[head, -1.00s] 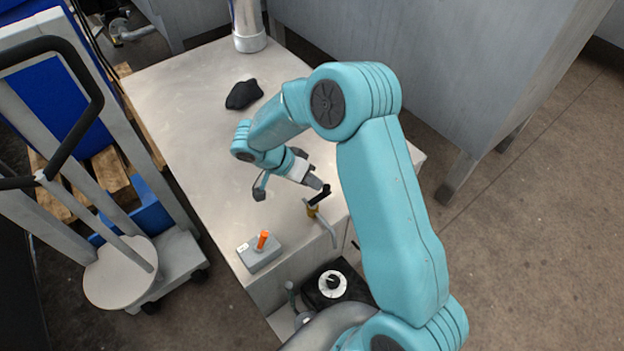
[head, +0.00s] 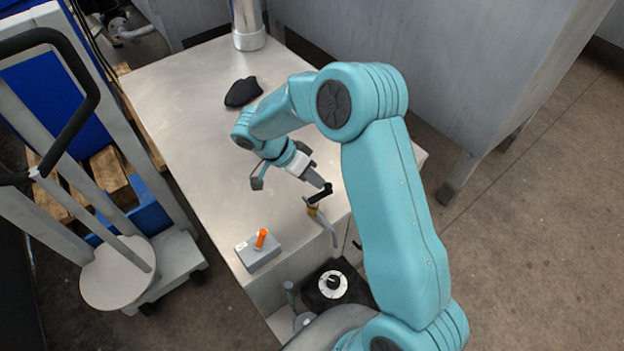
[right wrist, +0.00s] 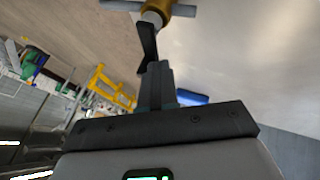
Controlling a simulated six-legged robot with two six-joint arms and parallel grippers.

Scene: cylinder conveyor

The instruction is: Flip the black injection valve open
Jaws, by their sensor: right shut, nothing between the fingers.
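The black injection valve handle (head: 321,194) sits on a brass valve body (head: 312,209) with a grey pipe, near the front right edge of the metal table. In the right wrist view the black handle (right wrist: 147,48) runs down from the brass body (right wrist: 155,14) to my fingertips. My right gripper (head: 321,183) is shut and empty, with its tips right beside the handle's end. In the right wrist view its closed fingers (right wrist: 157,70) overlap the handle's lower end; I cannot tell whether they touch. My left gripper is not in view.
A grey box with an orange lever (head: 262,239) stands at the table's front left corner. A black cloth-like object (head: 242,92) lies further back on the metal table (head: 190,110). A black-and-white dial (head: 332,283) is below the front edge. A trolley stands left.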

